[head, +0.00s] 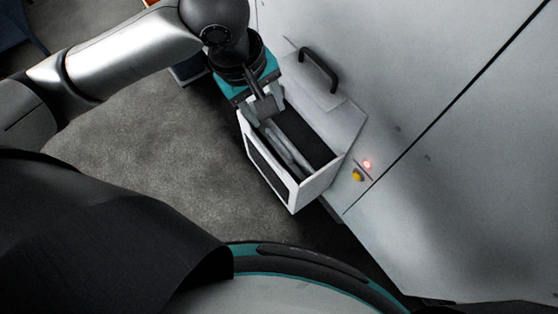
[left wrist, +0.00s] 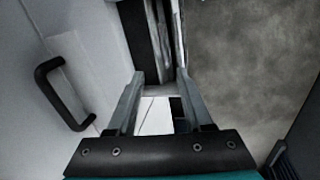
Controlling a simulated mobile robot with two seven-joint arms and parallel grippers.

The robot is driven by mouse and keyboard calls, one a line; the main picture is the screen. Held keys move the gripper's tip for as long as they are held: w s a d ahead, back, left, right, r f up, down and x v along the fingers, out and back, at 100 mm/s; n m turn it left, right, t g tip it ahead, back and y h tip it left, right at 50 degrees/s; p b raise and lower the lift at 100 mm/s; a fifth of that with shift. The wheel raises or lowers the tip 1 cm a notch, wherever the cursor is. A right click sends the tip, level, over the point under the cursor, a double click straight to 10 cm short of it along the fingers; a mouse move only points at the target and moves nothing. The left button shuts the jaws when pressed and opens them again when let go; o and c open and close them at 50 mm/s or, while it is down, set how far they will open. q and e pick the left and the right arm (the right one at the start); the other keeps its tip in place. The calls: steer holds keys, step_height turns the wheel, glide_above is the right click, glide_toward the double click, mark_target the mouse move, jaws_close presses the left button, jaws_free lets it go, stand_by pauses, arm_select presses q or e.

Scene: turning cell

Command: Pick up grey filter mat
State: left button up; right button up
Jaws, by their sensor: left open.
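A white open-topped box (head: 291,192) juts out from the machine's side. Inside it, long light-grey strips stand on edge beside a dark panel (head: 308,140). One of these strips (head: 287,150) looks like the grey filter mat, though I cannot tell for certain. My left gripper (head: 265,107) is open over the far end of the box, pointing down. In the left wrist view its two fingers (left wrist: 160,98) are spread apart, and the box's contents show beyond and between them. Whether the fingers straddle the mat cannot be told. My right gripper is not in view.
A black handle (head: 319,70) sticks out of the machine's pale panel (head: 430,150) close to the box; it also shows in the left wrist view (left wrist: 62,95). A red light (head: 367,164) and a yellow button (head: 357,175) are nearby. The grey floor (head: 150,150) is clear.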

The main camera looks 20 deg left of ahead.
arm_select(q)
steer(key=n+b, duration=0.1)
steer(key=b, duration=0.1)
glide_above(277, 139)
steer(key=s+a, duration=0.1)
steer(key=s+a+x, duration=0.1)
steer(key=s+x, duration=0.1)
steer(key=x, duration=0.7)
steer(key=shift+a+x, duration=0.15)
steer(key=shift+x, duration=1.3)
steer(key=shift+a+x, duration=0.1)
steer(key=shift+x, duration=1.35)
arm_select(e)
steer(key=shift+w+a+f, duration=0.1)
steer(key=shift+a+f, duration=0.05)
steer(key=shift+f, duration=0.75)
arm_select(q)
jaws_close()
steer(key=shift+w, duration=0.1)
